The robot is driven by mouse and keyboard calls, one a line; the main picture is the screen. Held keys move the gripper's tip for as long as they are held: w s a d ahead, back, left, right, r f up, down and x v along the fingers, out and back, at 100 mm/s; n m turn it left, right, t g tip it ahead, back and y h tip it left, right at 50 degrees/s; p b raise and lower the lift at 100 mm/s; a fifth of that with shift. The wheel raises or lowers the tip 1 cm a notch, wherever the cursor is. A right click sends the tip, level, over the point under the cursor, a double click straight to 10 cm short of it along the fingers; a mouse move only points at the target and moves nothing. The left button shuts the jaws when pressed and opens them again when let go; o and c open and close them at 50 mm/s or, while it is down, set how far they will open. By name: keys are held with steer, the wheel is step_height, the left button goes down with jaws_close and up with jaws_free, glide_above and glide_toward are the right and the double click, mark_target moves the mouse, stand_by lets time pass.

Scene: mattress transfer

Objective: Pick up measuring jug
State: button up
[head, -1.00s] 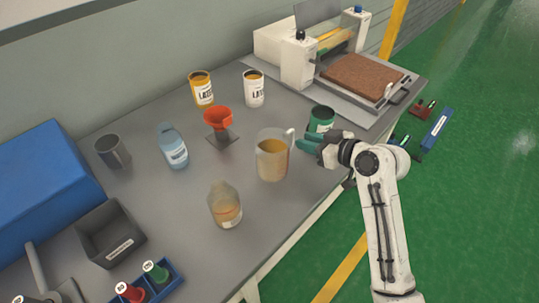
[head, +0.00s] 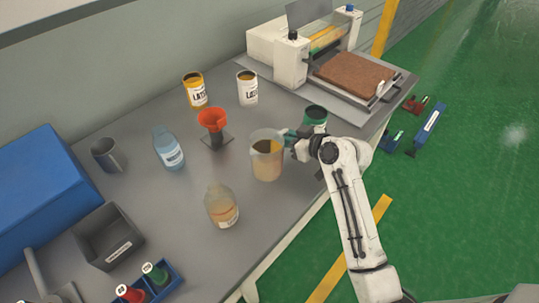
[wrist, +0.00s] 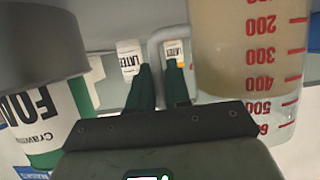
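The measuring jug (head: 266,162) is clear, holds an amber liquid and stands upright on the grey bench. Its handle side faces my gripper. In the wrist view the jug (wrist: 250,70) fills the upper right, with red numbers, and its pale handle (wrist: 154,55) runs down toward the fingers. My gripper (head: 289,137) is at the jug's right side, at handle height. Its green fingers (wrist: 160,80) are apart, with the handle seen between them. Whether either finger touches the handle is not clear.
A green-labelled can (head: 315,118) stands close behind my gripper, and shows large in the wrist view (wrist: 45,110). A red funnel on a stand (head: 212,120) and an amber bottle (head: 222,207) are left of the jug. The bench's front edge is below my arm.

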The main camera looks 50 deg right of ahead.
jaws_close()
stand_by(1.0)
steer(key=shift+r, duration=0.15)
stand_by(0.4)
steer(key=shift+r, duration=1.4)
steer(key=shift+s+r, duration=0.2)
steer(key=shift+r, duration=0.1)
steer(key=s+a+r+p, duration=0.2)
steer(key=s+a+r, duration=0.3)
steer(key=s+r, duration=0.4)
steer(key=shift+s+r, duration=0.15)
steer(key=shift+s, duration=1.4)
steer(key=shift+s+p, duration=0.2)
steer(key=shift+p, duration=0.3)
